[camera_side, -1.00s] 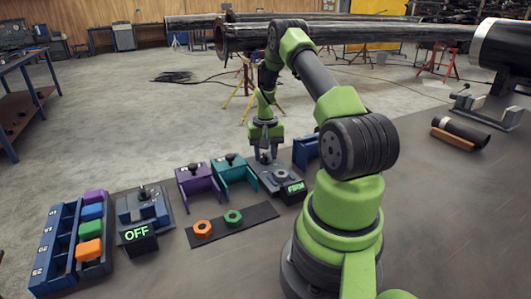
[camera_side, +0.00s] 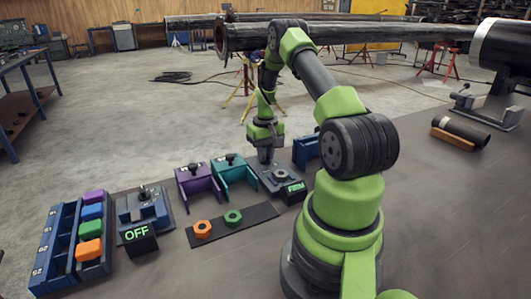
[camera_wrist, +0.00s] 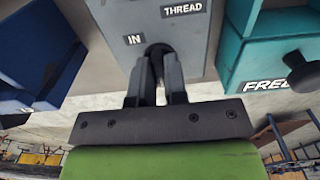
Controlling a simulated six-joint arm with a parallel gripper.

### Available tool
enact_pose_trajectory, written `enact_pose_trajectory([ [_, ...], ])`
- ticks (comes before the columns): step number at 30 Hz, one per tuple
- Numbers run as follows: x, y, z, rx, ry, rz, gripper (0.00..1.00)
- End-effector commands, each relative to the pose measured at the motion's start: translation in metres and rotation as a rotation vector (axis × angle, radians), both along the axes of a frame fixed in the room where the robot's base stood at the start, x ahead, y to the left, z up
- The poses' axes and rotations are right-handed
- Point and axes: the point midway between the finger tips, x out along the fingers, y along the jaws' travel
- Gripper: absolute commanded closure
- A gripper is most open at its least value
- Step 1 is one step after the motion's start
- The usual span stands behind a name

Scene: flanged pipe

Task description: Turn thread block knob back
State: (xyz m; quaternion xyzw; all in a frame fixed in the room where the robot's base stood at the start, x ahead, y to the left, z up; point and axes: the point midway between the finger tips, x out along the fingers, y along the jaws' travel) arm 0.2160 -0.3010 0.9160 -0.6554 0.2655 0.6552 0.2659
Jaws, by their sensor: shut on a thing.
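The thread block (camera_side: 271,182) is a grey block on the bench with a small black display (camera_side: 293,187) reading "FIRM". In the wrist view the thread block (camera_wrist: 190,40) carries the labels "THREAD" and "IN". Its dark round knob (camera_wrist: 157,48) shows just below "IN", between my fingertips. My gripper (camera_side: 266,158) points down at the back of the block. In the wrist view my gripper (camera_wrist: 158,62) is shut on the knob, which the fingers partly hide.
A teal holder (camera_side: 235,178) and a purple holder (camera_side: 198,184) stand left of the block; a blue holder (camera_side: 305,152) stands behind right. A dark strip with an orange nut (camera_side: 202,228) and a green nut (camera_side: 233,217) lies in front. A block displaying "OFF" (camera_side: 137,233) is further left.

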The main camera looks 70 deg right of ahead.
Motion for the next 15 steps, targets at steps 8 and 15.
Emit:
enact_pose_trajectory([
  [8, -0.0001, 0.0001, 0.0004, -0.001, 0.001, 0.003, 0.62],
  [15, 0.0002, -0.0004, 0.0054, -0.002, -0.001, 0.001, 0.62],
])
